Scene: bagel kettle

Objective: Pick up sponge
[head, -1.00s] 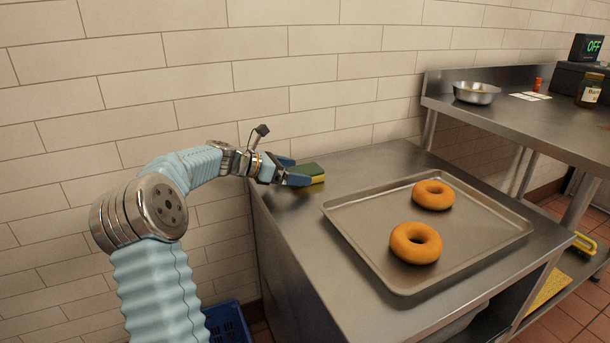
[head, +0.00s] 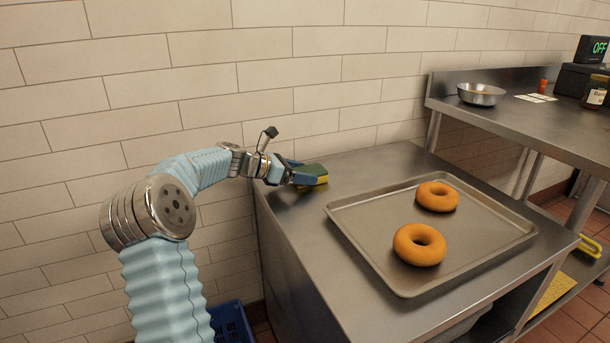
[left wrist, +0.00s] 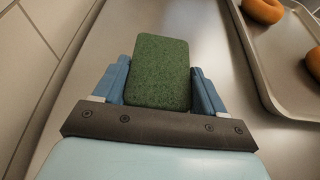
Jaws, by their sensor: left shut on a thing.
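The sponge, green on top with a yellow lower layer, is at the back left of the steel table in the head view (head: 314,173). In the left wrist view the green top of the sponge (left wrist: 158,72) lies between two blue fingers. My left gripper (head: 293,174) reaches in from the left and is shut on the sponge, one finger on each side; it also shows in the left wrist view (left wrist: 160,88). Whether the sponge touches the table is hard to tell. My right gripper is not in view.
A metal tray (head: 370,254) with two bagels (head: 419,245) (head: 437,196) lies right of the sponge. A tiled wall (head: 200,85) stands close behind. A higher steel counter (head: 520,117) with a metal bowl (head: 481,94) is at right. A blue crate (head: 231,322) is below.

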